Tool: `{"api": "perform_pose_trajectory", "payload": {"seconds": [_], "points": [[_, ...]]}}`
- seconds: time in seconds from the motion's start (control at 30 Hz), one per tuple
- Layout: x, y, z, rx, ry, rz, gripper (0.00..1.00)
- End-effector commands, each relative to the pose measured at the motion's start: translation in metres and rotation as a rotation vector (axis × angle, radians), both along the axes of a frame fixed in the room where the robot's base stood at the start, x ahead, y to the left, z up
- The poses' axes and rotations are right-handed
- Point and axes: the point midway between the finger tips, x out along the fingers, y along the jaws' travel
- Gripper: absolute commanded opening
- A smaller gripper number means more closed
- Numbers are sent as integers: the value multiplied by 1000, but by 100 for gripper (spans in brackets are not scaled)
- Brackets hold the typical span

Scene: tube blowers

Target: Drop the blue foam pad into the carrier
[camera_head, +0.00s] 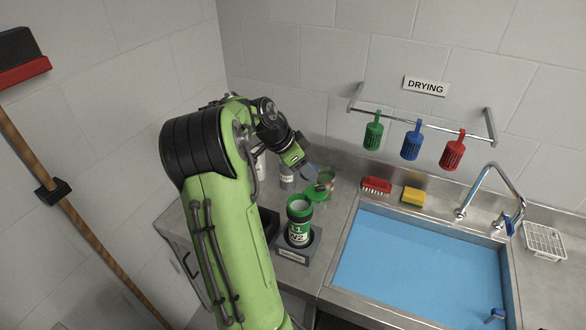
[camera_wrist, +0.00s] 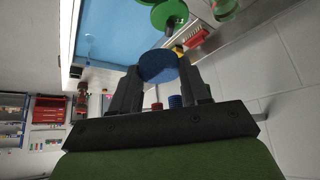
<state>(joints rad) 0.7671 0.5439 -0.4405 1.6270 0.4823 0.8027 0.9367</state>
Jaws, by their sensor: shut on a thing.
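The blue foam pad (camera_wrist: 158,66) is a round disc held between the two fingertips of my gripper (camera_wrist: 160,80) in the wrist view. In the head view my gripper (camera_head: 304,164) is above the counter, behind the carrier, with a bit of the pad (camera_head: 311,170) showing at its tip. The pad is apart from the carrier.
A clear container with green and red parts (camera_head: 327,180) and a grey bottle (camera_head: 286,178) stand near my gripper. A blue-filled sink (camera_head: 415,265) lies to the right, with a red brush (camera_head: 377,185) and yellow sponge (camera_head: 413,196) behind it. Coloured baskets hang from a drying rail (camera_head: 425,120).

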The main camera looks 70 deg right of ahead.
Motion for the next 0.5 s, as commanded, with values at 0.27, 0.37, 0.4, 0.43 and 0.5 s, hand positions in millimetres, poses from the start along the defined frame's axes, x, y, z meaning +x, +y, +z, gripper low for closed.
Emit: {"api": "perform_pose_trajectory", "payload": {"seconds": [0.27,0.37,0.4,0.43,0.5], "points": [[0,0,-49,2,1,3,18],[0,0,-60,3,1,4,18],[1,0,-62,3,1,4,18],[1,0,-62,2,0,5,18],[1,0,-61,1,1,5,18]]}}
